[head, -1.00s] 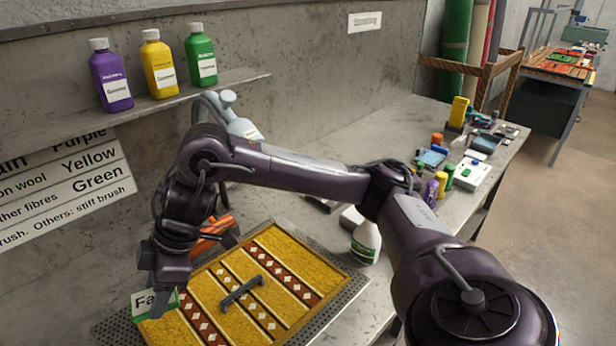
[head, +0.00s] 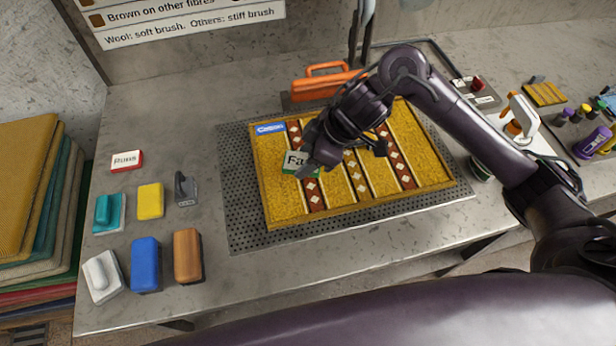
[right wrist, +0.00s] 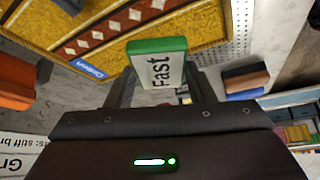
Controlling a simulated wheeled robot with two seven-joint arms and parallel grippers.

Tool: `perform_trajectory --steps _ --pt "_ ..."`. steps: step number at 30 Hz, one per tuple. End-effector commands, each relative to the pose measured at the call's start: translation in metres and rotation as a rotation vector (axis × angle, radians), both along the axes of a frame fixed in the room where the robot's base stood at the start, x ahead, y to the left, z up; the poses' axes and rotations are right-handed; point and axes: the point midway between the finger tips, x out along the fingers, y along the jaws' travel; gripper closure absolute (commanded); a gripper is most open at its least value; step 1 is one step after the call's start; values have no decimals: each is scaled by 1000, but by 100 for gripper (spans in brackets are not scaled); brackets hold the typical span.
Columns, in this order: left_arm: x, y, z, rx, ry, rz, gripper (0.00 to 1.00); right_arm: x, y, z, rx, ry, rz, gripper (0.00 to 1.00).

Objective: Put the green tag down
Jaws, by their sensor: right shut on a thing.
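My right gripper (head: 312,166) is shut on the green tag (head: 294,160), a white-faced block with a green edge. In the head view they are over the left half of the yellow rug (head: 281,205), and I cannot tell the height. The right wrist view shows the tag (right wrist: 157,66) between the fingers, its word "Fast" readable. A blue tag (head: 269,128), which looks like "Cotton", lies at the rug's upper left corner; it also shows in the right wrist view (right wrist: 87,68). My left gripper is not in view.
The rug lies on a perforated grey plate (head: 240,215). Left of it stand several brushes and sponges, including a blue one (head: 146,265), and a red-edged tag (head: 126,160). An orange-handled tool (head: 322,84) is behind the rug. The bench (head: 215,110) is bare at back left.

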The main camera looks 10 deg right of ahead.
Motion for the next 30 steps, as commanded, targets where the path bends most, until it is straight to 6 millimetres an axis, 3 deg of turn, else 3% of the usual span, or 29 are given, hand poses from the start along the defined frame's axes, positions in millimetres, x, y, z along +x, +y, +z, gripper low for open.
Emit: perform_trajectory --steps 2,15,29,30 --pt "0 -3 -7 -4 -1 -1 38 -1 1 -20 3 5 -1 73" --pt "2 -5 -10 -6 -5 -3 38 0 0 -68 1 2 -1 73" --pt "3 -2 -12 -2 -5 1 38 0 0 -77 1 -1 0 73" --pt "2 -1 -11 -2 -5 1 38 0 0 -76 0 -2 0 47"
